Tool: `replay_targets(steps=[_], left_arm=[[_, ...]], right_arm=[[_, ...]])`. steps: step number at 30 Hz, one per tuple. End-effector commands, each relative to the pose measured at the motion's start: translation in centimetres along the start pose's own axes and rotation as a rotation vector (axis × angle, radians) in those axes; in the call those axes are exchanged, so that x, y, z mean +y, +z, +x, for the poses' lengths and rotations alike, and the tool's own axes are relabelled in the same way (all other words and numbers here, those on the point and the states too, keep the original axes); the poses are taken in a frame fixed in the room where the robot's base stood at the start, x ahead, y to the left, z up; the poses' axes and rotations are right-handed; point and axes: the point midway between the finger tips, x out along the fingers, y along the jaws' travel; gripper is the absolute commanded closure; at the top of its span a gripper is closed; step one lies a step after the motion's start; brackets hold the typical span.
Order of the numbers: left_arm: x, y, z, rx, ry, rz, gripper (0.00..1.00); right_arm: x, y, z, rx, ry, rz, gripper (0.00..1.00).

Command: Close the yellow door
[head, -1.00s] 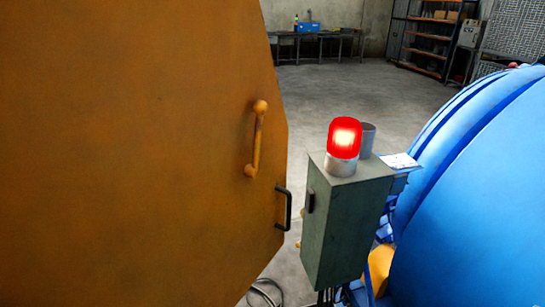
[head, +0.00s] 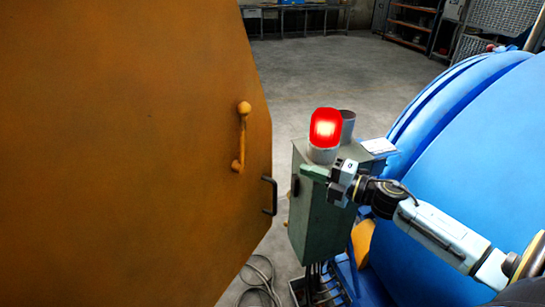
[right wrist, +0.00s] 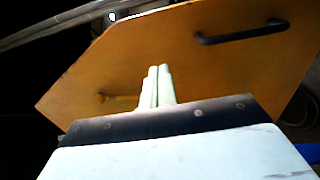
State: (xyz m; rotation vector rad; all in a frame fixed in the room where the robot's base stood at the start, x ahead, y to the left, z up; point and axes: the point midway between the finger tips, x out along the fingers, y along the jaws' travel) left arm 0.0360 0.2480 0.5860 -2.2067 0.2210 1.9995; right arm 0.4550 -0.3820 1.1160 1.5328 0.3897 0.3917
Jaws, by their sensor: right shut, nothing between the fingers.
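The yellow door (head: 130,150) stands large and close at the left of the head view. It bears a yellow handle (head: 241,138) and a black handle (head: 270,196) near its right edge. My right gripper (head: 306,171) is shut and empty, in front of the green control box in the head view, to the right of the door and apart from it. In the right wrist view its pale fingers (right wrist: 157,84) lie together, with the door (right wrist: 215,75) beyond them and the black handle (right wrist: 243,32) at upper right. My left gripper is not in view.
The green control box (head: 318,225) with a lit red lamp (head: 326,129) stands right of the door. A large blue drum (head: 470,160) fills the right side. Cables lie on the floor (head: 330,80), which is open toward the back shelves.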

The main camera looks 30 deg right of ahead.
Motion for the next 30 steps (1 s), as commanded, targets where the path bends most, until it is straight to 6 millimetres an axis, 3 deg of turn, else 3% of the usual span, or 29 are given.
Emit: replay_targets(steps=[12,18,30], left_arm=[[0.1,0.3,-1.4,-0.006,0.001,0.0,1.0],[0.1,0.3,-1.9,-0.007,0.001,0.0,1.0],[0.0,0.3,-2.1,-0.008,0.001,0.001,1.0]], right_arm=[[0.2,0.1,7.1,-0.002,0.003,0.002,1.0],[0.1,0.1,9.7,-0.003,0.002,0.003,1.0],[-0.1,0.1,10.9,-0.002,-0.001,0.003,1.0]])
